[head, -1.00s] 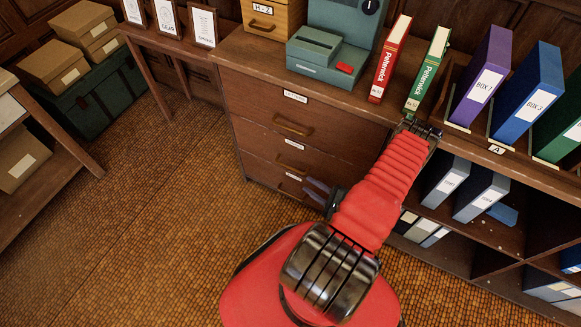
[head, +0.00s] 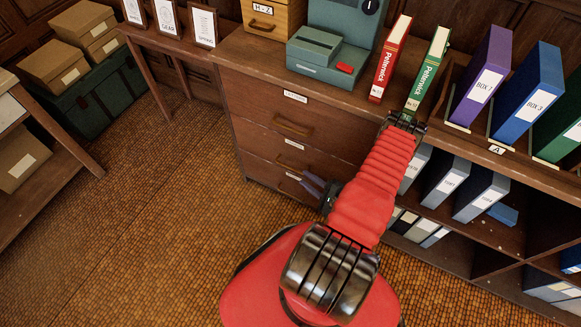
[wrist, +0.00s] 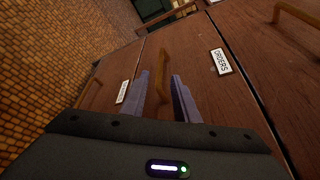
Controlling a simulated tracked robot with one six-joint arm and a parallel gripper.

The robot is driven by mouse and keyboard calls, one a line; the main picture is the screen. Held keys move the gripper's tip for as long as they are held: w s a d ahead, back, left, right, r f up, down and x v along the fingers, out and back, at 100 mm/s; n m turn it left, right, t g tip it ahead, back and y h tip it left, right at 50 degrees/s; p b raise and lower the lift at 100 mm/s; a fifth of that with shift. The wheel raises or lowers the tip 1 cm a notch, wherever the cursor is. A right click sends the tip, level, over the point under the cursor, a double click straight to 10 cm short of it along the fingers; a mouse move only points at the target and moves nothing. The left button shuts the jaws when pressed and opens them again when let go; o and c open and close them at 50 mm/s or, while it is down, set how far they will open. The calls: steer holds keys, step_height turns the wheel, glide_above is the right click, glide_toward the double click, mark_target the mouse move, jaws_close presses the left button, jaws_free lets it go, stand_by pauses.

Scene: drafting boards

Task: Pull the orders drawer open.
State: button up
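The orders drawer (wrist: 195,85) is the middle of three brown wooden drawers in the cabinet, and it is closed. Its white ORDERS label (wrist: 221,62) is readable in the wrist view. Its brass-coloured bar handle (wrist: 162,78) lies in line with the gap between my fingers. In the head view this handle (head: 290,171) shows left of the arm. My gripper (wrist: 163,98) is open, with one grey-purple finger on each side of the handle's line; I cannot tell whether they touch it. In the head view my gripper (head: 313,187) is low in front of the drawers.
The top drawer's handle (head: 292,127) is above and the bottom drawer's label (wrist: 122,92) is below. Red (head: 390,60) and green (head: 428,68) binders stand on the cabinet top. An open shelf with grey binders (head: 482,195) is at right. The tiled floor (head: 150,220) at left is clear.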

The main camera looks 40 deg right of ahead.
mark_target(290, 167)
steer(key=shift+x, duration=5.45)
steer(key=shift+c, duration=0.3)
steer(key=shift+s+a, duration=0.1)
jaws_close()
